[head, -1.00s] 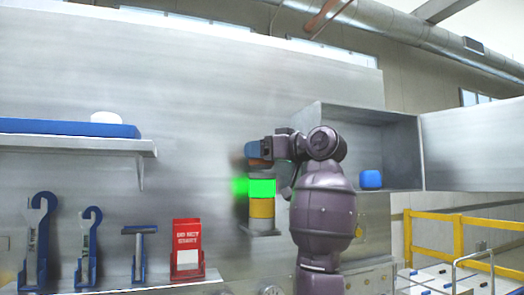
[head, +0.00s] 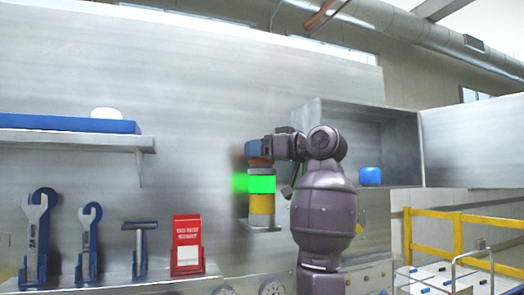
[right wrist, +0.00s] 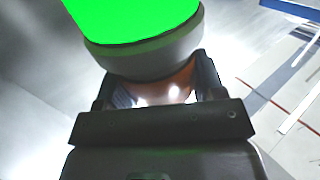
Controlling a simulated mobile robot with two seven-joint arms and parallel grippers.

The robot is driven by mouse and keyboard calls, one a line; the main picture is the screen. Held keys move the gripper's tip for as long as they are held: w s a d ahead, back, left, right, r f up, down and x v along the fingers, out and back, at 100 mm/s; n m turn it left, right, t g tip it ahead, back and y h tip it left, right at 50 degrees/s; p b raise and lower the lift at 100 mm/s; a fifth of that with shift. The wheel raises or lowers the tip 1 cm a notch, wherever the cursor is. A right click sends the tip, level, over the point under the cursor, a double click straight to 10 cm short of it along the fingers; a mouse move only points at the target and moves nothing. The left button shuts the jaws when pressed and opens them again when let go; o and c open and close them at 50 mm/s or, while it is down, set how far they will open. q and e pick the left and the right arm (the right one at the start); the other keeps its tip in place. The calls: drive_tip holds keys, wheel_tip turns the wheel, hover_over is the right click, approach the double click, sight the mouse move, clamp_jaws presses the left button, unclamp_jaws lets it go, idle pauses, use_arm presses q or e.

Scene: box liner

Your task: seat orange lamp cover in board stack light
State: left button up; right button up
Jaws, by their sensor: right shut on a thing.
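The stack light stands on the grey board, with a bright green section (head: 262,184) above a yellow section (head: 261,204) and a grey base (head: 261,226). My right gripper (head: 260,158) is at its top, coming in from the right. In the right wrist view, my right gripper (right wrist: 160,95) is shut on the orange lamp cover (right wrist: 170,90). The cover meets or nearly meets the grey ring (right wrist: 150,55) by the green section. I cannot tell whether it is fully seated. My left gripper is not in view.
An open metal box (head: 395,150) with a blue object (head: 370,176) is right of my arm. A blue-topped shelf (head: 70,142) is at left. The board between shelf and stack light is bare.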

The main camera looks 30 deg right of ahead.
drive_tip(key=shift+f+b, duration=0.3)
drive_tip(key=shift+f, duration=0.25)
drive_tip(key=o, duration=1)
drive_tip(key=b+v, duration=0.2)
drive_tip(key=v, duration=0.9)
drive_tip(key=shift+w+r, duration=0.1)
